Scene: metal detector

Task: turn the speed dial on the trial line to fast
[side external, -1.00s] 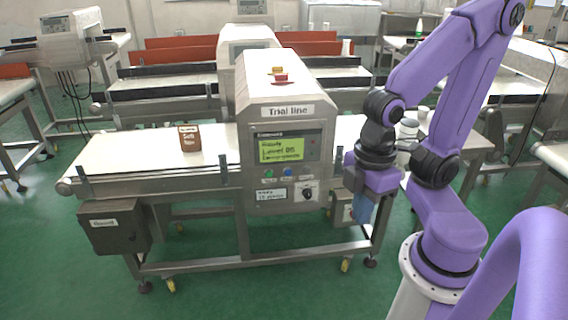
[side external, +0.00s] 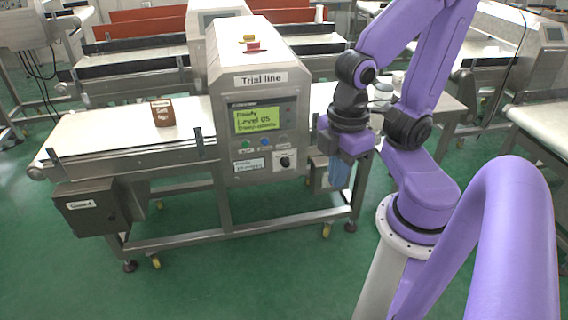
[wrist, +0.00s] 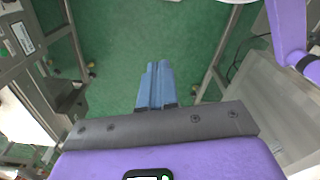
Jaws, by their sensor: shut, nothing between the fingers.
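The metal detector labelled Trial line (side external: 260,79) stands over a conveyor and has a green lit screen on its front. The speed dial (side external: 285,162) is a small dark knob at the lower right of its front panel. Which setting it points to is too small to read. My gripper (side external: 338,186) has blue fingers, points down and hangs to the right of the panel, apart from the dial. In the wrist view my gripper (wrist: 157,68) is shut and empty above the green floor.
A brown carton (side external: 163,113) stands on the white belt (side external: 125,132) left of the detector. A grey box (side external: 318,170) lies beside my gripper. Other conveyor lines stand behind.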

